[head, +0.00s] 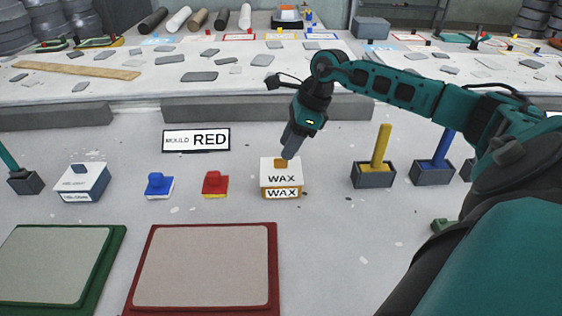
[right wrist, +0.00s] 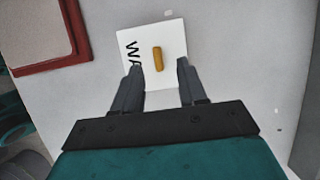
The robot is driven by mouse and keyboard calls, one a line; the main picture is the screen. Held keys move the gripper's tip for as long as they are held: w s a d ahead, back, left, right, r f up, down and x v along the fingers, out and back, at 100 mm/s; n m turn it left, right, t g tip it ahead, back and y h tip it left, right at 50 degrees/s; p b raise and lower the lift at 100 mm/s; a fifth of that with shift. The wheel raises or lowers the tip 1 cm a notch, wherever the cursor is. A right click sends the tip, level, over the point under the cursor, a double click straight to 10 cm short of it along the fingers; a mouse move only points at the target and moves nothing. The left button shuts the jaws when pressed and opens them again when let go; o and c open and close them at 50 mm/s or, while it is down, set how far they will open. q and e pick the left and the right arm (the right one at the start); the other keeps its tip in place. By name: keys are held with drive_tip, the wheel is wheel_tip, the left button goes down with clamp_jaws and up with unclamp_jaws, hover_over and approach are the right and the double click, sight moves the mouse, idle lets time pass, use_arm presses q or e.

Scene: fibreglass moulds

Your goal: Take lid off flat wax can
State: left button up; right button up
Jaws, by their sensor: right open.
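The wax can (head: 281,192) is a white, box-shaped container with WAX on its front and yellow at its lower edge. Its flat white lid (right wrist: 172,38) is on and carries a small yellow-orange handle (right wrist: 157,60), which also shows on top of the can in the head view (head: 280,163). My right gripper (right wrist: 159,66) is open and points down over the lid. In the right wrist view its two fingers stand to either side of the handle's near end, with gaps on both sides. I cannot tell how far the fingertips are above the lid. My left gripper is not in view.
A red-topped block (head: 215,183) and a blue-topped block (head: 159,185) stand left of the can. Grey holders with a yellow handle (head: 381,147) and a blue handle (head: 441,150) stand right. Red-framed (head: 272,270) and green-framed (head: 116,262) panels lie in front. A MOULD RED sign (head: 196,139) stands behind.

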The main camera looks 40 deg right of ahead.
sight(281, 167)
drive_tip(key=x, duration=0.4)
drive_tip(key=shift+s, duration=0.15)
drive_tip(key=shift+c, duration=0.4)
clamp_jaws()
